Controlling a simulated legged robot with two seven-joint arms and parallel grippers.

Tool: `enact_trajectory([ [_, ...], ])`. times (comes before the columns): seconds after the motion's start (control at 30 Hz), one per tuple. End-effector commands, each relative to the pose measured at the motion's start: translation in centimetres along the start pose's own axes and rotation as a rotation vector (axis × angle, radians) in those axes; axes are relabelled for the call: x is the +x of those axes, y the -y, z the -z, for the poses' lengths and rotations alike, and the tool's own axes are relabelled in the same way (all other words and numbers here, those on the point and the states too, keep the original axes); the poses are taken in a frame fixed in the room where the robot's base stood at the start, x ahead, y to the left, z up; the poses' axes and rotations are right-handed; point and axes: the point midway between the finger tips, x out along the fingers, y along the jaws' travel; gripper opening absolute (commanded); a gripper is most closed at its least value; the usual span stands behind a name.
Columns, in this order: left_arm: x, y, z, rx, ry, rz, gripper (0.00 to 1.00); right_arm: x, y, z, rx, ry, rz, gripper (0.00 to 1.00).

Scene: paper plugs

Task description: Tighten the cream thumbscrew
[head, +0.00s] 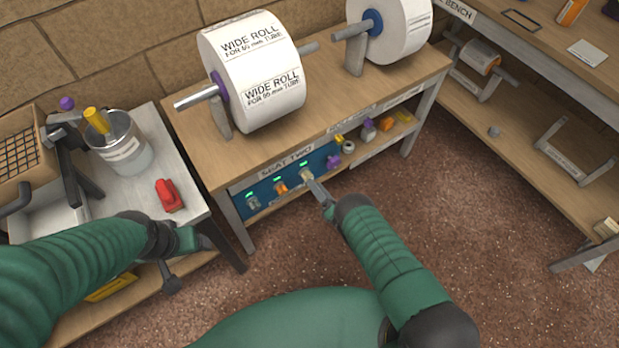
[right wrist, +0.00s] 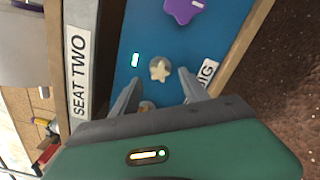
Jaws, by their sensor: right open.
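In the head view the right gripper (head: 314,184) reaches the panel from the front. My left gripper (head: 197,240) is beside the left table, its jaws unclear.
Orange (head: 281,187) and grey (head: 253,202) knobs sit left of the thumbscrew, a purple one (head: 333,161) right. Green lights glow on the panel. A wide paper roll (head: 250,70) stands above on the bench. A red object (head: 168,196) lies on the left table.

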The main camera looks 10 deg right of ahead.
Motion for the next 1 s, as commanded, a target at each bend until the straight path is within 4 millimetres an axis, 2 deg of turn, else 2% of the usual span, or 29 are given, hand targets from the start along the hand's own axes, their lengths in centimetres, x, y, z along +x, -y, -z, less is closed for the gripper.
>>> enact_trajectory([
  [0.17,0.3,0.0,-0.1,0.000,0.000,0.000,0.73,0.4,0.1,0.1,0.002,-0.001,-0.001,0.53],
  [0.73,1.9,0.0,-0.5,0.000,0.000,0.000,0.73,3.8,0.1,0.1,0.004,-0.001,-0.001,0.53],
  [1.0,1.9,0.0,-0.4,0.000,0.000,0.000,0.73,4.0,0.0,0.1,0.004,-0.001,0.000,0.51],
])
